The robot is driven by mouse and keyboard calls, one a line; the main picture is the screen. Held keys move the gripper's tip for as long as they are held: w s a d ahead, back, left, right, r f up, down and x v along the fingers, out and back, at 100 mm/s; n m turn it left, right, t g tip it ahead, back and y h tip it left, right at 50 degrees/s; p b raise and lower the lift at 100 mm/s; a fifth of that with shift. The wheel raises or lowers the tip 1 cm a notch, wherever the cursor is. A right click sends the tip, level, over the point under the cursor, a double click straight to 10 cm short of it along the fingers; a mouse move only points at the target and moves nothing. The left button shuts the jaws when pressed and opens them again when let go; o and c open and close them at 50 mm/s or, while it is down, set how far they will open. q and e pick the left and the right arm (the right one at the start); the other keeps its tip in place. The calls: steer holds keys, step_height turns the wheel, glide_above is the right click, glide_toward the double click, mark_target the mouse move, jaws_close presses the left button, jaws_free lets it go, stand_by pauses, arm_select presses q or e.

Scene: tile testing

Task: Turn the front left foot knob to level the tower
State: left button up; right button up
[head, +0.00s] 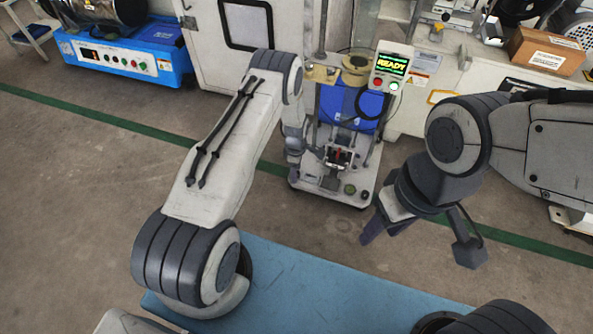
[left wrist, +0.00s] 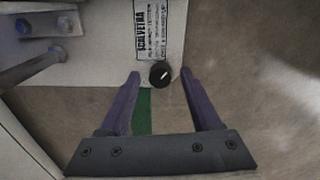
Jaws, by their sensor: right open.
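The tower (head: 370,165) stands on the floor with a light grey base plate, a blue body and a box reading READY. The foot knob (left wrist: 160,74), black and round with a white pointer line, shows in the left wrist view at the edge of the labelled pale plate. My left gripper (left wrist: 160,78) is open, with one purple finger on each side of the knob and a visible gap to both. In the head view, my left arm hides this knob and most of that gripper. My right gripper (head: 420,242) is open and empty, right of the tower.
A blue surface (head: 320,285) is in front of me. A cardboard box (head: 545,50) stands at the back right. Open floor lies left.

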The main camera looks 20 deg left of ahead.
arm_select(q)
step_height(320, 180, up, 10)
steer(key=p, duration=0.5)
steer(key=shift+r+p, duration=0.2)
steer(key=shift+p, duration=0.2)
